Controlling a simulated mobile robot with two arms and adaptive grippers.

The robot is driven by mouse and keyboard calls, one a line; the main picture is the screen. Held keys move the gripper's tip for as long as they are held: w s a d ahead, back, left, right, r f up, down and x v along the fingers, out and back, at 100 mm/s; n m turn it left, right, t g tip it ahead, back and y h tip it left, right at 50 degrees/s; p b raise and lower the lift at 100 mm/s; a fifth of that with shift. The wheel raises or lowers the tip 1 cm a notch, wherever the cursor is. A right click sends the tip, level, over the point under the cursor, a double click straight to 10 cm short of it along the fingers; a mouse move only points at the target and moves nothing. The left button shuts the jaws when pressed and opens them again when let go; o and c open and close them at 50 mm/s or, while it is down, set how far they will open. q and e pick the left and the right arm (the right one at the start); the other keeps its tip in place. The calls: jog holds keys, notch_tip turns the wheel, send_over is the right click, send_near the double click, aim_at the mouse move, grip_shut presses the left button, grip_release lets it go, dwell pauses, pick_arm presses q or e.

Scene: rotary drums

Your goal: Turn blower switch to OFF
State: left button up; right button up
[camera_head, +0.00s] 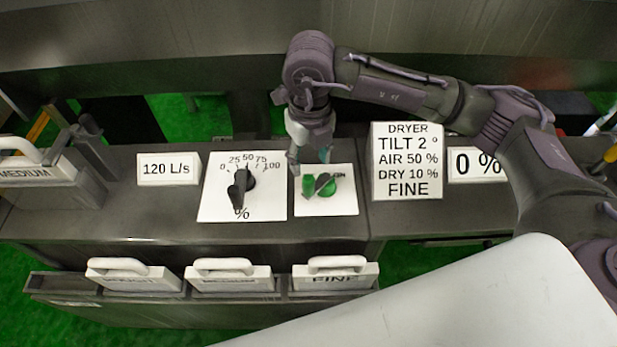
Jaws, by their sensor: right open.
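The switch (319,186) is a green rotary knob on a white plate (327,205). Dark lettering ending in "N" shows at the plate's upper right; the rest of the lettering is covered. My right arm reaches in from the right, and its gripper (296,165) points down at the switch's upper left side. The gripper is open; whether a finger touches the knob I cannot tell. My left gripper is not in view.
Left of the switch is a black dial (240,187) marked 0 to 100. A "120 L/s" sign (168,169) and a dryer sign (407,160) stand on the counter.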

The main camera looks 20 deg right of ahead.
aim_at(309, 178)
jog(key=f, duration=0.4)
jog(key=shift+w+p, duration=0.25)
jog(key=shift+p, duration=0.1)
notch_tip(309, 178, down, 4)
jog(key=shift+r+p, duration=0.1)
jog(key=shift+p, duration=0.2)
jog(key=shift+f, duration=0.7)
jog(key=c, duration=0.5)
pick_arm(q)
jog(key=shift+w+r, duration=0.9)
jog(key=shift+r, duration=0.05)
pick_arm(e)
grip_shut()
